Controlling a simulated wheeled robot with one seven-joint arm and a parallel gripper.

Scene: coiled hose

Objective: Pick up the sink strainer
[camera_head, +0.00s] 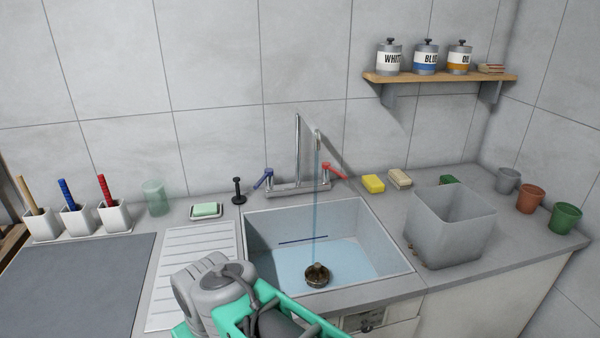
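The sink strainer (317,276) looks like a small dark bronze round piece with a raised knob. It is in the basin of the sink (262,222), near the front, below the thin stream of water from the tap. Bluish water covers the basin floor around it. Part of my grey and green arm fills the bottom middle of the picture, in front of the sink. The fingers of my gripper do not show, so I cannot see whether they hold anything.
The tap (298,160) stands behind the sink. A dark blue thin stick (303,239) is in the basin. A grey open bin (450,228) stands right of the sink, with a yellow sponge (373,183) behind. A ribbed drainboard (185,265) lies left. A black upright object (238,190) stands behind.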

